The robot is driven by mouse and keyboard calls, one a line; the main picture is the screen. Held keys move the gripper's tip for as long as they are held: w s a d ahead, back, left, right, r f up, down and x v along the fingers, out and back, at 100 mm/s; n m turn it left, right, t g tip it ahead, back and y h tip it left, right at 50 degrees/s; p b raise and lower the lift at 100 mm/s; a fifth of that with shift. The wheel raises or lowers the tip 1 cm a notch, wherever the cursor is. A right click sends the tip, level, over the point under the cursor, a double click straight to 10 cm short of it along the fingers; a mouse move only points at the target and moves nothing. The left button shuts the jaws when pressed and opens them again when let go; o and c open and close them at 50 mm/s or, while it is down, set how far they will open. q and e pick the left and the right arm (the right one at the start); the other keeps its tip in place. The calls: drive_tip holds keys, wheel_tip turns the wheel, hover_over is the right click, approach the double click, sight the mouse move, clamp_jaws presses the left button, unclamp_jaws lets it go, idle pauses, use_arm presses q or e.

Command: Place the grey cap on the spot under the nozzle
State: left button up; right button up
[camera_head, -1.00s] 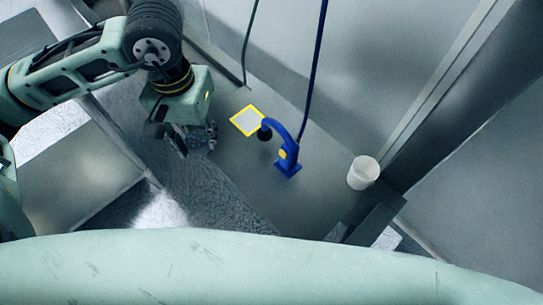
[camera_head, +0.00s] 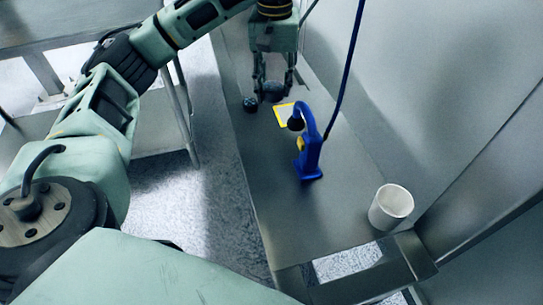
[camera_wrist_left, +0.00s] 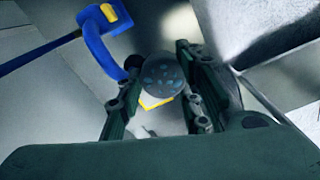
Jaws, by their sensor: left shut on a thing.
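My left gripper (camera_head: 272,88) points down over the narrow metal table and is shut on a round dark grey thing, which I take to be the grey cap (camera_head: 272,93). In the left wrist view the cap (camera_wrist_left: 163,74) sits between the two fingers. The yellow-edged square spot (camera_head: 284,114) lies just beside the cap, toward the nozzle. The blue nozzle (camera_head: 308,145) stands upright with its black head (camera_head: 295,124) over the near part of the spot. In the left wrist view the cap hides part of the yellow edge (camera_wrist_left: 153,101). My right gripper is not in view.
A second dark round thing (camera_head: 250,104) sits on the table's left edge, close to the left gripper. A white cup (camera_head: 391,207) stands at the near right end. A blue hose (camera_head: 350,60) rises from the nozzle. The table between nozzle and cup is clear.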

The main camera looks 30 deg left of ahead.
use_arm(q)
drive_tip(key=shift+w+a+f, duration=0.2)
drive_tip(key=shift+f, duration=0.1)
drive_tip(key=shift+a+f+b, duration=0.1)
drive_tip(key=shift+f+b, duration=0.15)
drive_tip(key=shift+b, duration=0.1)
wheel_tip(320, 180, down, 6)
drive_tip(key=f+b, duration=0.1)
drive_tip(key=b, duration=0.1)
hover_over(272, 147)
wheel_tip(272, 147, down, 6)
drive_tip(key=shift+r+b, duration=0.1)
drive_tip(key=shift+b, duration=0.3)
drive_tip(key=shift+f, duration=2.3)
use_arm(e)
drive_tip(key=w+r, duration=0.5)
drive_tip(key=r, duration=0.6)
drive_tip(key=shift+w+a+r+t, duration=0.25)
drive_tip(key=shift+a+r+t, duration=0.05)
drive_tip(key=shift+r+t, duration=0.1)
use_arm(q)
drive_tip(key=shift+b, duration=0.35)
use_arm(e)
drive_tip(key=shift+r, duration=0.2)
use_arm(q)
drive_tip(key=o, duration=0.8)
drive_tip(key=shift+o, duration=0.2)
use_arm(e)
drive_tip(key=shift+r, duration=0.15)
